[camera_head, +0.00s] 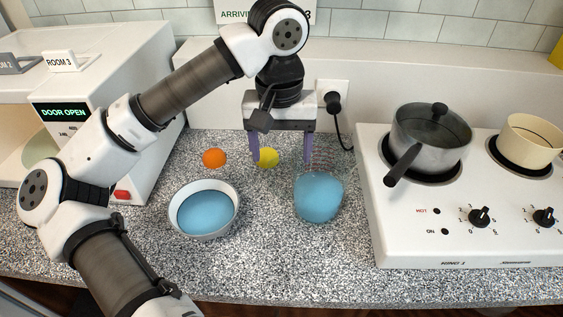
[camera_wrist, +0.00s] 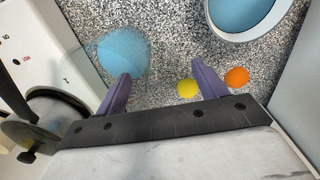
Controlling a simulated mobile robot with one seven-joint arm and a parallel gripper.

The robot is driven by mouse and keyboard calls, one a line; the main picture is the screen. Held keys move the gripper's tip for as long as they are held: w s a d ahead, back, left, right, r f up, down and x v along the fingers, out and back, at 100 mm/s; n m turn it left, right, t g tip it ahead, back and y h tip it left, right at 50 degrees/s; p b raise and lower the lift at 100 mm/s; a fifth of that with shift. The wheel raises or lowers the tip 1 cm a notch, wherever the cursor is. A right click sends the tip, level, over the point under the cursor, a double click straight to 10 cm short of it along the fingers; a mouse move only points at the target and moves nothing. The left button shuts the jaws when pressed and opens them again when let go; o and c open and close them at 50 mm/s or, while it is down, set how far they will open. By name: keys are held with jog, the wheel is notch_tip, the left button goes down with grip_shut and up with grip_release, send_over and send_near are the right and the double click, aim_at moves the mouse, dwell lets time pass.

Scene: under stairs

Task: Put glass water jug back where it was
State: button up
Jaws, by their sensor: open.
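The glass water jug (camera_head: 319,197), clear with blue water inside, stands upright on the speckled counter left of the stove. In the wrist view the jug (camera_wrist: 123,53) shows beyond the left finger. My gripper (camera_head: 281,150) is open and empty, pointing down, behind and a little left of the jug in the head view. Its two purple fingers (camera_wrist: 161,70) are spread wide with nothing held between them. The right finger in the head view is close to the jug's glass upper part; I cannot tell if they touch.
A white bowl (camera_head: 205,235) of blue liquid stands left of the jug. An orange ball (camera_head: 214,158) and a yellow ball (camera_head: 267,157) lie behind. A stove (camera_head: 450,235) with a lidded pot (camera_head: 431,140) is right, an open microwave (camera_head: 115,65) left. The front counter is clear.

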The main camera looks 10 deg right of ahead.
notch_tip(320, 180, up, 8)
